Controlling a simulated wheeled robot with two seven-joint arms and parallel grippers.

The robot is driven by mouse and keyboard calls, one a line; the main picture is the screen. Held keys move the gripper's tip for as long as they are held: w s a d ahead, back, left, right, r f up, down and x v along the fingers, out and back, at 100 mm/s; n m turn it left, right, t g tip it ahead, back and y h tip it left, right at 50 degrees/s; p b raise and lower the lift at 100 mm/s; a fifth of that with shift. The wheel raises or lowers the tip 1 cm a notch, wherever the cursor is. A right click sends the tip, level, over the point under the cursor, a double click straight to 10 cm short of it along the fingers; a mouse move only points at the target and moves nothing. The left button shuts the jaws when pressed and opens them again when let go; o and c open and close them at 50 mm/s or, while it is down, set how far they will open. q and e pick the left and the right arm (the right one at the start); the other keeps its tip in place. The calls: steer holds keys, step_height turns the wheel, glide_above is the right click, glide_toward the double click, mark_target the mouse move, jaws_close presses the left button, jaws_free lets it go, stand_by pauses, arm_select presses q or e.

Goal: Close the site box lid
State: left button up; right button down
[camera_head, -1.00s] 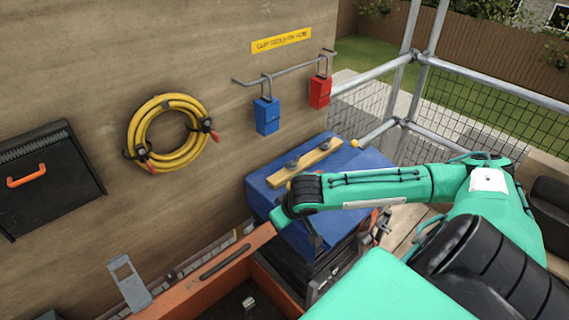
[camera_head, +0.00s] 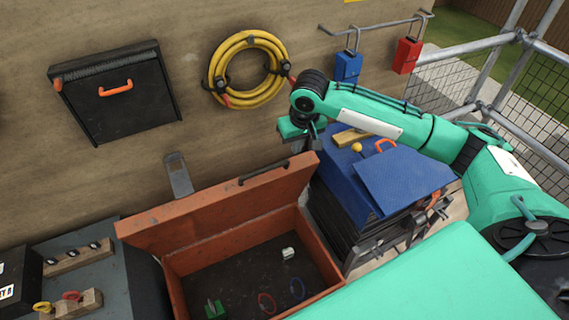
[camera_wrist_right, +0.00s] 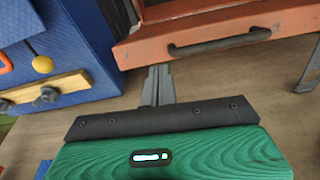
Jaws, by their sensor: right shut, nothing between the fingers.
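The orange-red site box (camera_head: 175,291) stands at the lower middle of the head view. Its lid (camera_head: 222,205) is raised and leans back toward the wooden wall, with a dark bar handle (camera_head: 263,171) near its top edge. The lid and its handle (camera_wrist_right: 219,41) also show at the top of the wrist view. My right gripper (camera_head: 311,133) is above and behind the lid's right end, near the wall. In the wrist view its fingers (camera_wrist_right: 157,85) are together and empty, apart from the lid. My left gripper is out of view.
A blue covered stack (camera_head: 400,180) stands right of the box, under my right forearm. A coiled yellow hose (camera_head: 217,75), a black case (camera_head: 125,115) and blue and red padlocks (camera_head: 347,67) hang on the wall. Small items, including a white block (camera_head: 288,253), lie inside the box.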

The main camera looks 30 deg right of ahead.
mark_target(284, 162)
steer(key=w+a+r, duration=0.3)
steer(key=a+r, duration=0.1)
steer(key=shift+n+g, duration=0.3)
steer(key=shift+g, duration=0.1)
steer(key=f+p, duration=0.1)
steer(key=f, duration=0.2)
steer(key=f+p, duration=0.1)
steer(key=f, duration=0.2)
steer(key=w+f, duration=0.1)
steer(key=f, duration=0.3)
steer(key=shift+d+f+p, duration=0.1)
steer(key=shift+d+p, duration=0.1)
steer(key=shift+p, duration=0.2)
steer(key=s+p, duration=0.1)
steer(key=s, duration=0.2)
steer(key=shift+s+r+p, duration=0.1)
steer(key=shift+r+p, duration=0.25)
steer(key=shift+p, duration=0.05)
steer(key=shift+s, duration=0.45)
steer(key=shift+f, duration=0.1)
